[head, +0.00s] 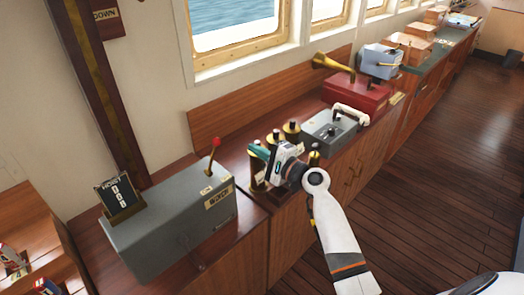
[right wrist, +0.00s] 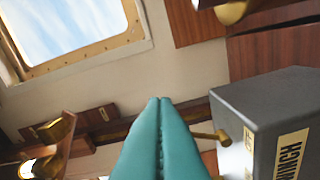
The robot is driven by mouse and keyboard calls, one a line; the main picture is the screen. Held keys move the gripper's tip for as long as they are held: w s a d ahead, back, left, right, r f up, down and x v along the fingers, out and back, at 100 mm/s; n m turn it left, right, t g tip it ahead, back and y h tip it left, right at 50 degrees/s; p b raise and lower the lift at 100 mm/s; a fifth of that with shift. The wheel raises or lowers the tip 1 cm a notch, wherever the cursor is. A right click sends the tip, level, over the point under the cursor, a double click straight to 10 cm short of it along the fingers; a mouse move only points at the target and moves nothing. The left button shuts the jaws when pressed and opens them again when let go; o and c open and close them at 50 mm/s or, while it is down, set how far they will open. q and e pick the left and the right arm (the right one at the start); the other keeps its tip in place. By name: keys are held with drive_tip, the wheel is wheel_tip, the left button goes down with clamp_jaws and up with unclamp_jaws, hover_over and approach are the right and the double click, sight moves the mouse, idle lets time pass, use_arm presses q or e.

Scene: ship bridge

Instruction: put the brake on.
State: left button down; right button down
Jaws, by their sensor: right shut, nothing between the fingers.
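The grey winch box (head: 170,225) stands on the counter at the left. Its lever (head: 211,158) rises from the top near the right end and carries a red knob. My right gripper (head: 253,151) is shut and empty, a little to the right of the lever and apart from it in the picture. In the right wrist view the teal fingers (right wrist: 158,101) are together. The box (right wrist: 262,100) stands to their right with its WINCH label. A brass lever part (right wrist: 214,136) runs from the box behind the fingers; its knob is hidden there. My left gripper is out of view.
Brass-topped cylinders (head: 291,130) stand close behind my right gripper. A grey control box (head: 330,128) with a white handle and a red box (head: 360,96) with a brass horn follow along the counter. A HOIST sign (head: 118,198) stands on the winch box. The floor at right is clear.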

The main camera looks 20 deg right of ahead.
sight(212, 157)
drive_tip(key=w+a+r+p, duration=0.1)
drive_tip(key=w+a+p, duration=0.2)
drive_tip(key=a, duration=0.3)
drive_tip(key=shift+w, duration=0.6)
drive_tip(key=shift+a+r, duration=0.1)
